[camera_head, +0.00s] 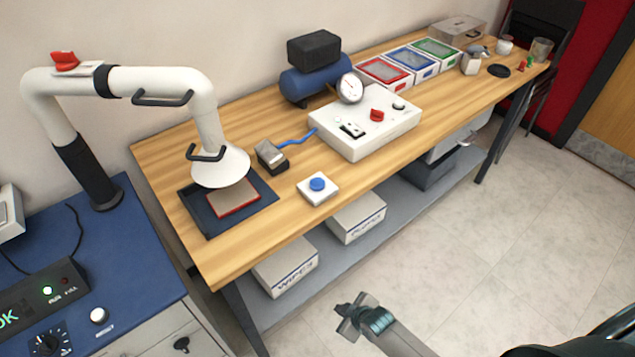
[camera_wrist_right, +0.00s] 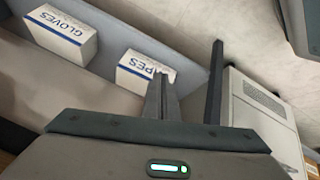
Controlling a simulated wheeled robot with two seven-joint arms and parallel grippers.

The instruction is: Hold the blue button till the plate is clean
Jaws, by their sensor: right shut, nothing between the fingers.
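The blue button (camera_head: 317,184) sits on a small white square base on the wooden bench, near its front edge. The plate (camera_head: 232,198), brownish with a red edge, lies on a dark tray (camera_head: 197,218) under the white extraction hood (camera_head: 221,166). The hood hides part of the plate. My right gripper (camera_head: 350,312) is in front of the bench, over the floor, clear of the button. In the right wrist view its fingers (camera_wrist_right: 160,92) are together with nothing between them. My left gripper is not in view.
A white control box (camera_head: 367,122) with a gauge and red switch stands behind the button. A small dark device (camera_head: 271,156) with a blue hose is beside the hood. A blue cabinet (camera_head: 130,262) is at left. The front floor is open.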

